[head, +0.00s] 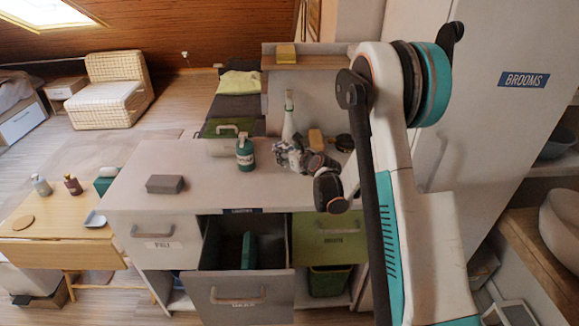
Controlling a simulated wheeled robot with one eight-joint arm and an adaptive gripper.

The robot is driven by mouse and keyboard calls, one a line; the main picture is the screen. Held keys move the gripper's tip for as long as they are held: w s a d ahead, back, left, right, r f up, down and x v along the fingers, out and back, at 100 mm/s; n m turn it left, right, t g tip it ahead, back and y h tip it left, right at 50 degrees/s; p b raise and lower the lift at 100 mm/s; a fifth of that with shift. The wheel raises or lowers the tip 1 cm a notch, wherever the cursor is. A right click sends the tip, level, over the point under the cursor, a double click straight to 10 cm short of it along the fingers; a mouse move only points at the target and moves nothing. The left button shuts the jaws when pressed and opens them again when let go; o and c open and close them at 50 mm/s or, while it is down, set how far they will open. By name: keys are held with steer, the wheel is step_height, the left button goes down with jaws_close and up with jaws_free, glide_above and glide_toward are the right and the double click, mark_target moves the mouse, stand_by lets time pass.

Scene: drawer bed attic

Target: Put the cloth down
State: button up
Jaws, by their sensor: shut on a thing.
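My gripper (303,161) is over the right part of the grey counter (215,185), at the end of my arm, which comes in from the right. It is shut on a crumpled grey and white patterned cloth (287,153), which shows at its left side. The fingertips are small and partly hidden by the cloth. I cannot tell whether the cloth touches the counter top.
A green bottle (245,153) and a white bottle (289,118) stand near the gripper. A grey block (165,184) lies on the counter's left. An open drawer (238,293) juts out in front. The counter's middle front is clear. A wooden table (60,222) stands left.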

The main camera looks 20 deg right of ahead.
steer(key=shift+f+b, duration=0.6)
steer(key=shift+f, duration=1.45)
steer(key=shift+f, duration=0.1)
steer(key=o, duration=0.7)
steer(key=shift+f, duration=0.1)
steer(key=o, duration=0.4)
steer(key=shift+r, duration=0.2)
